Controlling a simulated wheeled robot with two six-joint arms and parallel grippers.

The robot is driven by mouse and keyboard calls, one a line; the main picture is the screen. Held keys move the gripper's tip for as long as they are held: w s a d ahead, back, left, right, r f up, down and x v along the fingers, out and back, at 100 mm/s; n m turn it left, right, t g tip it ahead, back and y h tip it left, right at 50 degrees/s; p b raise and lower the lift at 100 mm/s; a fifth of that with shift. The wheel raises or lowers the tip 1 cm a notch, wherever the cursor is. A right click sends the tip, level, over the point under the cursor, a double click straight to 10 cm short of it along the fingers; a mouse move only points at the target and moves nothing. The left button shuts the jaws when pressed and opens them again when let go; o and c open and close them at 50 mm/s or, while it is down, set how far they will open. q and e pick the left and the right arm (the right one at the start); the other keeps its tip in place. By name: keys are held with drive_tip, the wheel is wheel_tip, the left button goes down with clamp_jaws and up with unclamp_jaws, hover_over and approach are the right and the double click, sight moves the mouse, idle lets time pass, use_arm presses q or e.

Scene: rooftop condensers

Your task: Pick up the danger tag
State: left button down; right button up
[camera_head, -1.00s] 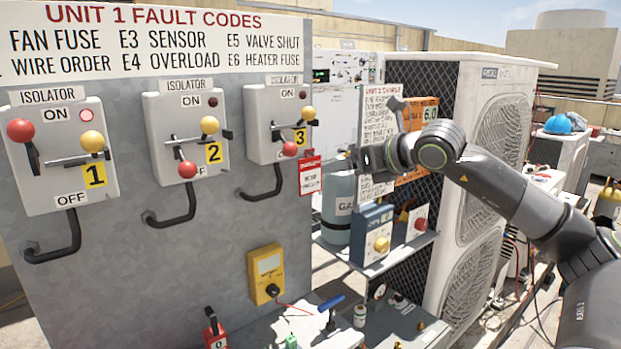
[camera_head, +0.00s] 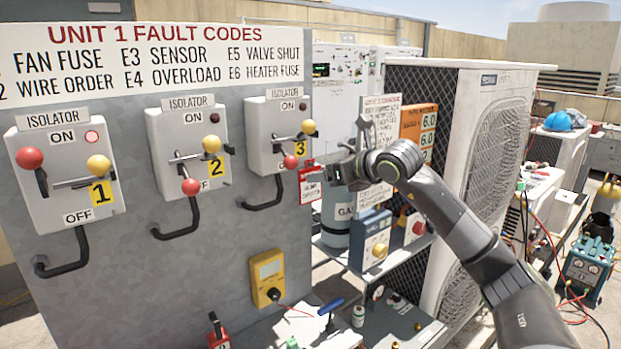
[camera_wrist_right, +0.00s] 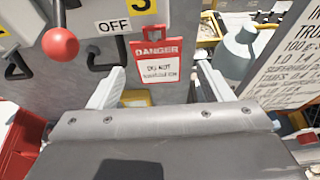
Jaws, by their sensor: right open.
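The danger tag (camera_head: 311,186) is a small red and white card hanging at the right edge of the grey panel, just below and right of isolator 3. In the right wrist view the tag (camera_wrist_right: 156,70) faces me upright, with its red header and white lower part showing. My right gripper (camera_head: 331,173) is close beside the tag in the head view. In the wrist view its two pale fingers (camera_wrist_right: 160,84) are spread apart, one to each side of the tag; whether they reach it in depth I cannot tell. My left gripper is not in view.
The grey panel (camera_head: 150,262) carries isolators 1, 2 and 3 with ball-ended levers and black handles. A red ball knob (camera_wrist_right: 61,42) is left of the tag. A grey gas cylinder (camera_head: 337,215) and a text sign (camera_head: 380,140) stand close behind and right of my gripper.

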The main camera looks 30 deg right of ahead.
drive_tip(key=p+x, duration=0.5)
drive_tip(key=x, duration=0.4)
drive_tip(key=shift+w+a+r, duration=0.15)
drive_tip(key=shift+a+r, duration=0.05)
drive_tip(key=shift+r, duration=0.05)
drive_tip(key=c, duration=0.7)
